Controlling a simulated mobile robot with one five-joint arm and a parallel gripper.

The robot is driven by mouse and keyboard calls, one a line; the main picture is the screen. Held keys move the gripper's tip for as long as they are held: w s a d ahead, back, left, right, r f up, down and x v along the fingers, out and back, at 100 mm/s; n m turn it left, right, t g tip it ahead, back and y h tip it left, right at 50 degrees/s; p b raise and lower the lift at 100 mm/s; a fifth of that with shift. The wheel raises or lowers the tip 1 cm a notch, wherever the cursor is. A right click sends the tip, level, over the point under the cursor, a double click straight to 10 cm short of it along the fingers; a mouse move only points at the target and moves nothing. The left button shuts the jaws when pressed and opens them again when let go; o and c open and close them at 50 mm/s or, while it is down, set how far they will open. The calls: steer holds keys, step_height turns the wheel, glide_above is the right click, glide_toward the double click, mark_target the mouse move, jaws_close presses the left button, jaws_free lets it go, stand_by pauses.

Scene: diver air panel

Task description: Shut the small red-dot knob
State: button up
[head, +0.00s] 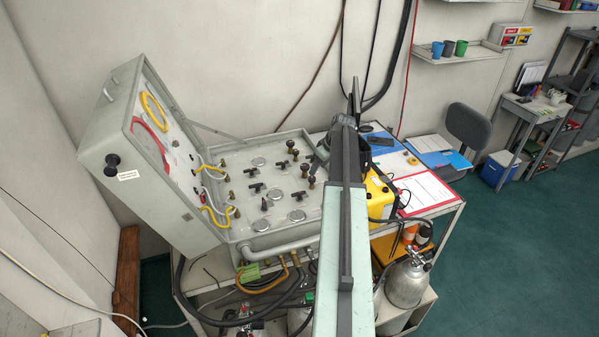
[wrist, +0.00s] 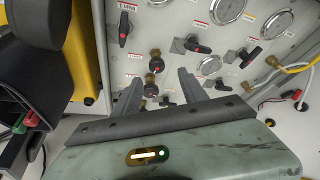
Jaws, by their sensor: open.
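The panel (wrist: 205,25) carries round brass-stemmed knobs and black lever handles, several with red dots. One small round red-dot knob (wrist: 155,66) stands just beyond and between my fingertips in the wrist view; a second brass-stemmed knob (wrist: 151,89) is lower, near the left finger. I cannot tell which is the small one meant, or whether either is turned shut. My gripper (wrist: 160,78) is open and empty, its fingers pointing at the panel and apart from the knobs as far as I can see.
Lever handles (wrist: 123,28) and round gauges (wrist: 228,10) crowd the panel around the knobs. A yellow case (head: 378,195) stands close on the right. The open case lid (head: 150,165) with yellow hoses rises at left. Gas cylinders (head: 407,285) stand below.

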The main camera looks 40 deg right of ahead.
mark_target(313, 178)
steer(key=b+x, duration=0.7)
steer(key=x, duration=0.1)
steer(key=shift+w+d, duration=0.25)
steer(key=shift+d, duration=0.05)
steer(key=shift+r, duration=0.1)
jaws_close()
